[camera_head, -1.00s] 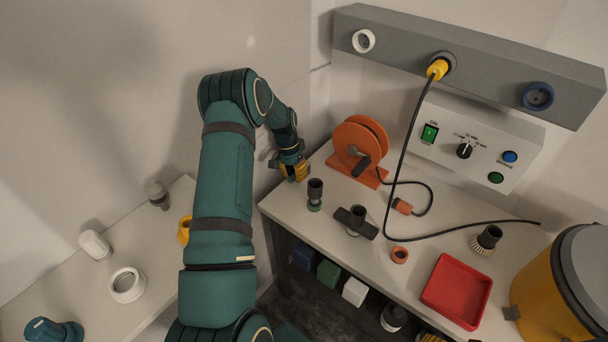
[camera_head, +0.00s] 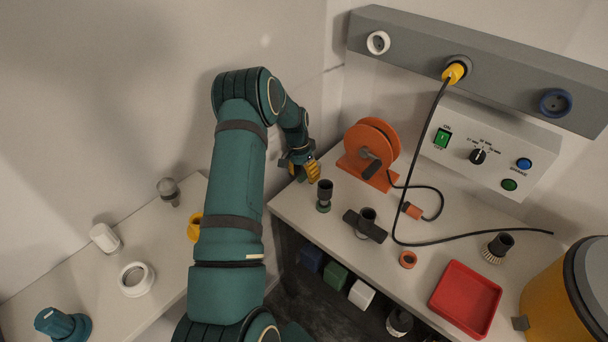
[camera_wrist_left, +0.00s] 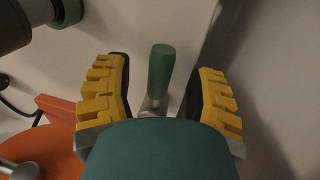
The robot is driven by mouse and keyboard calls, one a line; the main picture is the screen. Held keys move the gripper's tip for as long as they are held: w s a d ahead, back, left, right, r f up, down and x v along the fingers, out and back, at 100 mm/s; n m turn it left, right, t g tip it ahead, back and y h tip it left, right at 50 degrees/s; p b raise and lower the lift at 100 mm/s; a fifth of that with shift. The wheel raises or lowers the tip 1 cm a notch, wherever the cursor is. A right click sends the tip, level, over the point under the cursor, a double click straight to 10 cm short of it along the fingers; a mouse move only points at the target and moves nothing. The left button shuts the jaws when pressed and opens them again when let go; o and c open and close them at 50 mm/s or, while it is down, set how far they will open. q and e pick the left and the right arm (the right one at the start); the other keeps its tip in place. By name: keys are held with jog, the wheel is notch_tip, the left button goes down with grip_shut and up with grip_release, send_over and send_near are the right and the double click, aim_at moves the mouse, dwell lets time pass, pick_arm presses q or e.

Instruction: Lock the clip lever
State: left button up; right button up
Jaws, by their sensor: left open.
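The lever has a green cylindrical handle (camera_wrist_left: 161,75) on a metal stem, and it stands out in the left wrist view. My left gripper (camera_wrist_left: 163,92) is open, with one yellow-padded finger on each side of the handle and a visible gap to each. In the head view my left gripper (camera_head: 312,170) is over the back left corner of the bench (camera_head: 300,205), just left of the orange reel. There it hides the lever. The stem's base is partly hidden behind my gripper's body in the wrist view, so I cannot tell whether the clip is locked.
The orange reel (camera_head: 364,144) stands close right of my left gripper. A dark cylinder with a green ring (camera_head: 324,195) and a black-handled part (camera_head: 366,226) stand in front. A black cable (camera_head: 397,200) crosses the bench to the right, near a red tray (camera_head: 466,298).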

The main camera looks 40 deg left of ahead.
aim_at(304, 173)
pick_arm(q)
notch_tip(304, 173, up, 10)
jog(key=shift+f, duration=0.1)
dwell(0.8)
